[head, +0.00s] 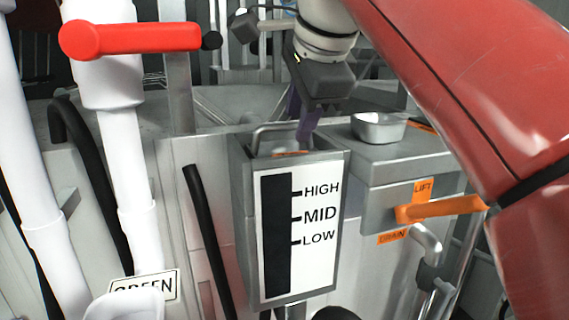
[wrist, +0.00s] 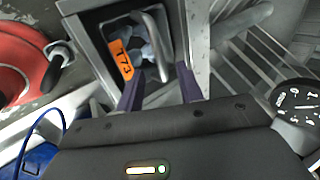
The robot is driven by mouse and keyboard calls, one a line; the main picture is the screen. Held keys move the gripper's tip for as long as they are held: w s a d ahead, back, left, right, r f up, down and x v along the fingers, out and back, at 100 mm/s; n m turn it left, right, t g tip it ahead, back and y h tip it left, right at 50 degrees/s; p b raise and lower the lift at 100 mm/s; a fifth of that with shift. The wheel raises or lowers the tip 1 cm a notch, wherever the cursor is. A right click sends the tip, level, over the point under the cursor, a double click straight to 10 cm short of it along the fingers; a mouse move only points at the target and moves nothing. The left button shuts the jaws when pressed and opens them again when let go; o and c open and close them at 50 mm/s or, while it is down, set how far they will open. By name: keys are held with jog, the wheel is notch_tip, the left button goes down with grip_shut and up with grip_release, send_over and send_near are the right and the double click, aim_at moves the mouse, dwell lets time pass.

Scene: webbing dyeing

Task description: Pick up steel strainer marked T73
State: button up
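The steel strainer (wrist: 155,40) sits inside a square-topped metal box (wrist: 88,32). Its orange tag marked T73 (wrist: 122,60) and its bent bar handle show in the wrist view. In the head view the strainer's handle (head: 276,128) stands above the rim of the box with the HIGH, MID, LOW gauge (head: 318,215), and a bit of orange shows below it. My gripper (wrist: 159,74) is open, its two purple fingers on either side of the handle's near end. I cannot tell whether they touch it. In the head view my gripper (head: 306,137) points down over the box opening.
A small metal pan (head: 378,127) stands on the grey housing right of the gauge box. An orange LIFT/DRAIN lever (head: 440,208) sticks out below it. A red-handled lever (head: 130,39) is at the left. A round dial (wrist: 298,106) and a slatted rack (wrist: 262,50) lie right in the wrist view.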

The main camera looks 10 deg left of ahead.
jog(key=b+x, duration=0.1)
jog(key=x, duration=0.4)
jog(key=shift+w+d, duration=0.15)
jog(key=shift+w, duration=0.1)
jog(key=shift+c, duration=0.5)
grip_shut()
